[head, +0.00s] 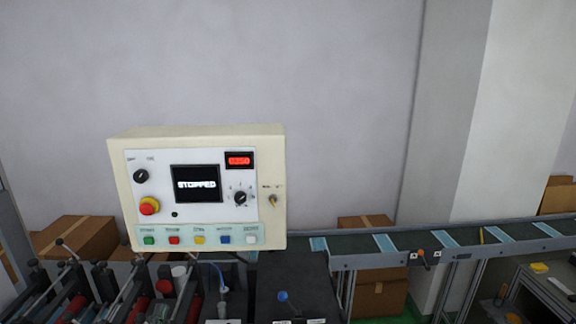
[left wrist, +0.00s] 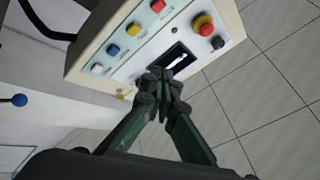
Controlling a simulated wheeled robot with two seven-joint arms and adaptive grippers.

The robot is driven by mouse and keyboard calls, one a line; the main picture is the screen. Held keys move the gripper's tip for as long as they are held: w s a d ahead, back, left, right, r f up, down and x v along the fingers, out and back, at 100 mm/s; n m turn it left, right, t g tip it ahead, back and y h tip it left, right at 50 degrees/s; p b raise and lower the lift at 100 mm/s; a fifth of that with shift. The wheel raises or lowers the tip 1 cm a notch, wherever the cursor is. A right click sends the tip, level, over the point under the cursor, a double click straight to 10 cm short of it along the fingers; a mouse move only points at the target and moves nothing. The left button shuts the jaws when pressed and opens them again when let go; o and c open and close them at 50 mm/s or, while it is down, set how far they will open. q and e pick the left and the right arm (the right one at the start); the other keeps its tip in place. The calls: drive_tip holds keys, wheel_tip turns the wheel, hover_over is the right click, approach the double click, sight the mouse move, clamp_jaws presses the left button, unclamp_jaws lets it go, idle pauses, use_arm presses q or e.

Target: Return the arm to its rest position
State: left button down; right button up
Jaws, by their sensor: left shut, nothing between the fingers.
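My left gripper (left wrist: 165,88) shows in the left wrist view, its dark green fingers together with nothing between them. Beyond the fingertips is the cream control box (left wrist: 90,48), which looks tilted in this view; I cannot tell the gap. The fingertips overlap the lower part of its dark screen (left wrist: 180,57). In the head view the control box (head: 125,225) stands upright at centre left. Its screen (head: 196,183) reads STOPPED and a red display (head: 239,160) is lit. I cannot make out either gripper in the head view.
A conveyor (head: 455,241) with several pale blue masks runs right from the box. Machine rollers (head: 75,305) lie below the box at left. A blue-knobbed lever (head: 283,296) stands at bottom centre. Cardboard boxes (head: 80,237) sit behind. The wall area above is clear.

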use_arm(q)
drive_tip(key=s+a+f+n+g+y, duration=0.2)
drive_tip(key=a+f+n+g, duration=0.1)
drive_tip(key=f, duration=0.5)
drive_tip(key=s+a+f+n+g+y, duration=0.2)
drive_tip(key=a+f+n+g, duration=0.1)
drive_tip(key=f, duration=0.4)
drive_tip(key=s+a+f+n+g+y, duration=0.2)
drive_tip(key=f+n+g, duration=0.1)
drive_tip(key=f, duration=0.5)
drive_tip(key=s+d+f+n+g+h, duration=0.1)
drive_tip(key=s+d+f+n+g, duration=0.1)
drive_tip(key=s+f+g, duration=0.65)
drive_tip(key=s+d+f+n+g+h, duration=0.2)
drive_tip(key=s+f+g, duration=0.1)
drive_tip(key=s+f, duration=1.05)
drive_tip(key=s+d+f+g+b, duration=0.1)
drive_tip(key=s+f+b, duration=0.15)
drive_tip(key=f, duration=1.45)
drive_tip(key=s+f+b, duration=0.1)
drive_tip(key=f+b, duration=0.2)
drive_tip(key=f, duration=1.3)
drive_tip(key=s+f+m+g+b, duration=0.1)
drive_tip(key=s+f+b, duration=0.3)
drive_tip(key=s+f, duration=1.5)
wheel_tip(320, 180, down, 3)
drive_tip(key=shift+d+f, duration=0.1)
drive_tip(key=shift+d, duration=0.15)
drive_tip(key=shift+g, duration=0.25)
